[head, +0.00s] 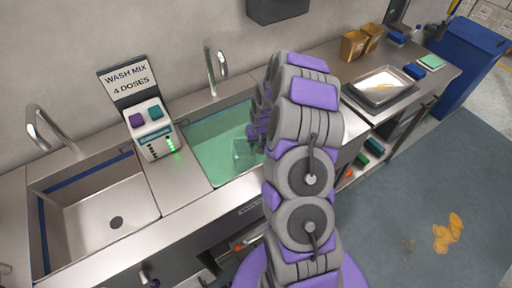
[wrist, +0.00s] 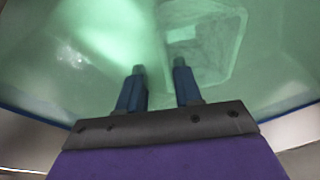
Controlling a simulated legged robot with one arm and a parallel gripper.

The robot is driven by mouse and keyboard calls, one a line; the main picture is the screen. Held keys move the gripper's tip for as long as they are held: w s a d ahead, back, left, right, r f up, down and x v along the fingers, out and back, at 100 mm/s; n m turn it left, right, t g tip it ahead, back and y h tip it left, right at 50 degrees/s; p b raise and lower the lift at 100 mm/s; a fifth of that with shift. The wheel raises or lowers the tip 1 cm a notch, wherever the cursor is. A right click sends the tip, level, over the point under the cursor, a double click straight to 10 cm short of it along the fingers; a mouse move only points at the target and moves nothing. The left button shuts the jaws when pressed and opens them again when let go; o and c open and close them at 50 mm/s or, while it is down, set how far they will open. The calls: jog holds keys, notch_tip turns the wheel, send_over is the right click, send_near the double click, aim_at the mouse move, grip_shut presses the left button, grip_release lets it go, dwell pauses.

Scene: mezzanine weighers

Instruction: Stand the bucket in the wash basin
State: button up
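The right-hand basin (head: 208,167) holds green liquid. A pale, see-through, box-like shape (head: 243,158), which may be the bucket, is in it close to my gripper. In the wrist view this shape (wrist: 218,62) has a rounded rectangular outline with a smaller rectangle inside, just beyond my fingertips. I cannot tell whether it stands upright. My gripper (wrist: 158,66) points into this basin, its two blue fingers apart with nothing visible between them. In the head view my arm hides most of the gripper. The left-hand basin (head: 85,208) is empty, with a drain and a blue line.
A dispenser (head: 155,143) with a "WASH MIX 4 DOSES" sign (head: 124,78) stands between the basins. Taps (head: 215,70) rise behind them. To the right are a metal tray (head: 380,87), brown containers (head: 353,45) and a blue bin (head: 465,60). An orange patch (head: 447,233) lies on the floor.

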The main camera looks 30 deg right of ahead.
jog(key=s+a+r+n+g, duration=0.1)
jog(key=s+a+r+n, duration=0.1)
jog(key=s+a+r, duration=0.7)
jog(key=s+a+r+n+g, duration=0.1)
jog(key=s+a+r, duration=0.4)
jog(key=r, duration=0.8)
jog(key=s+a+r, duration=0.2)
jog(key=s, duration=0.5)
jog(key=s+a+r+g, duration=0.1)
jog(key=s+r, duration=0.2)
jog(key=s, duration=0.5)
jog(key=s+a+r+n+g, duration=0.1)
jog(key=s+a+r, duration=0.1)
jog(key=s, duration=0.5)
jog(key=shift+s+a+r, duration=0.2)
jog(key=shift+s+a, duration=0.1)
